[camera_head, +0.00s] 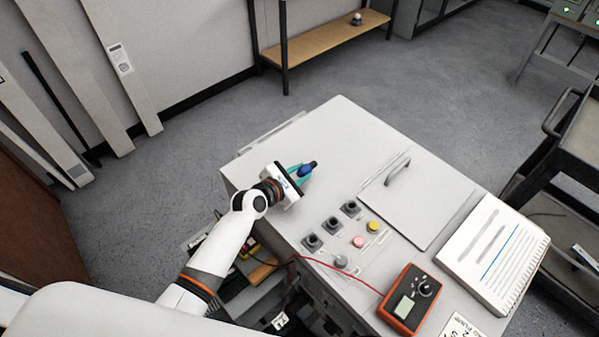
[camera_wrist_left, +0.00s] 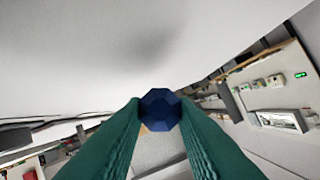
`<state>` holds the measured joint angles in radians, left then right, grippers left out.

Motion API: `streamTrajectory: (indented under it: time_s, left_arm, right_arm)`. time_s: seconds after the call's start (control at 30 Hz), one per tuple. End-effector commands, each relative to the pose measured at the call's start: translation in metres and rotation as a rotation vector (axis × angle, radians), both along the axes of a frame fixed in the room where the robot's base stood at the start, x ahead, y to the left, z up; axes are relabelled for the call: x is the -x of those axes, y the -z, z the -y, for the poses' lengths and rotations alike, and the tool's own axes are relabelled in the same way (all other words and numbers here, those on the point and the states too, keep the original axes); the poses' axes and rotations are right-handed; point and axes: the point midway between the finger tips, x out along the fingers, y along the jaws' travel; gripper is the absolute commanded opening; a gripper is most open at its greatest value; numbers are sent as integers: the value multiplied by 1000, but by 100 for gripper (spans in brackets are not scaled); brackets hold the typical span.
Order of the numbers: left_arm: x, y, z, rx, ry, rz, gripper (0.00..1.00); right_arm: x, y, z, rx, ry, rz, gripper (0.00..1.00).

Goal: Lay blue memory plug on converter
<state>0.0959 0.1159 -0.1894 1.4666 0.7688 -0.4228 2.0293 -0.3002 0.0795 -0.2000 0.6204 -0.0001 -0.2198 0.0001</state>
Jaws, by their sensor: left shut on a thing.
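A blue memory plug (camera_head: 305,171) with a dark end is in my left gripper (camera_head: 298,172), over the far left part of the white converter top (camera_head: 335,130). The left gripper's green fingers are shut on the plug. In the left wrist view the plug (camera_wrist_left: 160,109) shows as a dark blue faceted end between the green fingertips (camera_wrist_left: 160,118). The white surface fills the upper part of that view. I cannot tell whether the plug touches the converter. My right gripper is not in view.
On the converter are black sockets (camera_head: 331,224), coloured caps (camera_head: 358,242), a panel with a handle (camera_head: 398,167), an orange meter (camera_head: 408,300) with a red lead and a notebook (camera_head: 491,252). A dark cart (camera_head: 570,150) stands right. The converter's far corner is clear.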

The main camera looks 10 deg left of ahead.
Motion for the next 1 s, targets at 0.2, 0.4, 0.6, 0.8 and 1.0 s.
streamTrajectory:
  time_s: [0.2,0.4,0.6,0.8,1.0]
  left_arm:
    - [0,8,0,1,-1,0,0]
    - [0,14,0,0,-1,1,0]
    - [0,20,0,0,-1,1,0]
    - [0,24,0,1,-1,1,26]
    - [0,25,1,0,1,-2,50]
  right_arm:
    - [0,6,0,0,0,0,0]
    - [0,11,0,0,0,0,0]
    - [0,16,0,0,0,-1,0]
    - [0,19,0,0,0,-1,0]
    - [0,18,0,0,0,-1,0]
